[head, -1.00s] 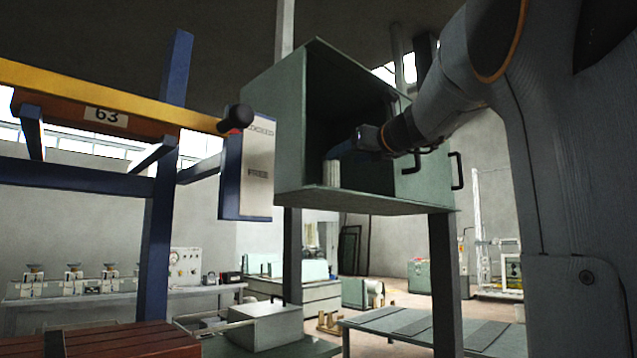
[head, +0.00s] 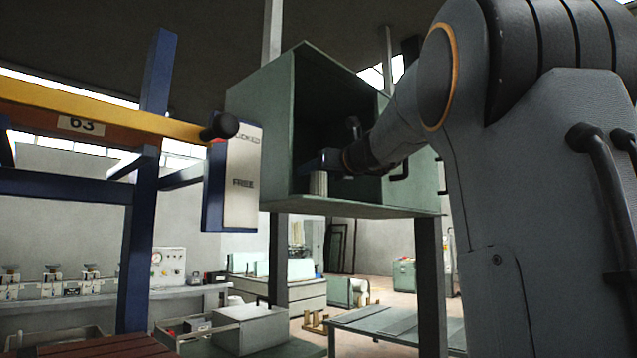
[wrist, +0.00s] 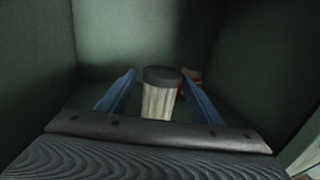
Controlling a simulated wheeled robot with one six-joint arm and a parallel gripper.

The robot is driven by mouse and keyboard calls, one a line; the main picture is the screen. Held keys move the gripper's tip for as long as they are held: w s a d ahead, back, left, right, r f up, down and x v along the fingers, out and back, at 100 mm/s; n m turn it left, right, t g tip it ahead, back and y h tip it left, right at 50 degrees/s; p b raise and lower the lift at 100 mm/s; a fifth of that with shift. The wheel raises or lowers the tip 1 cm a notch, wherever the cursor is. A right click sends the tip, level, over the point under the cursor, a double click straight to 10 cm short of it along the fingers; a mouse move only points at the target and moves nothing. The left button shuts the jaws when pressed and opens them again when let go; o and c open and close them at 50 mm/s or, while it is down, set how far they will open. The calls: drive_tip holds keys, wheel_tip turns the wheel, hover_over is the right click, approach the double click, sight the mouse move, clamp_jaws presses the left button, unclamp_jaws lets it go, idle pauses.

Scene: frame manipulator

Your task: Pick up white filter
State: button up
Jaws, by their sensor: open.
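The white filter (head: 318,184) stands upright on the floor of the green open-fronted cabinet (head: 260,112), close to its front edge. In the wrist view the filter (wrist: 159,100) has a dark cap and a pleated pale body. My gripper (wrist: 158,85) is open, with one blue finger on each side of the filter and visible gaps between them. In the head view my gripper (head: 316,162) reaches into the cabinet at the filter's upper part.
A small reddish and pale object (wrist: 190,80) lies behind the filter, partly hidden. The cabinet's walls close in around my gripper. A blue and white panel marked FREE (head: 242,180) stands left of the cabinet.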

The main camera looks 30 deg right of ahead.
drive_tip(key=shift+c, duration=0.3)
drive_tip(key=c, duration=1.2)
drive_tip(key=shift+o, duration=0.2)
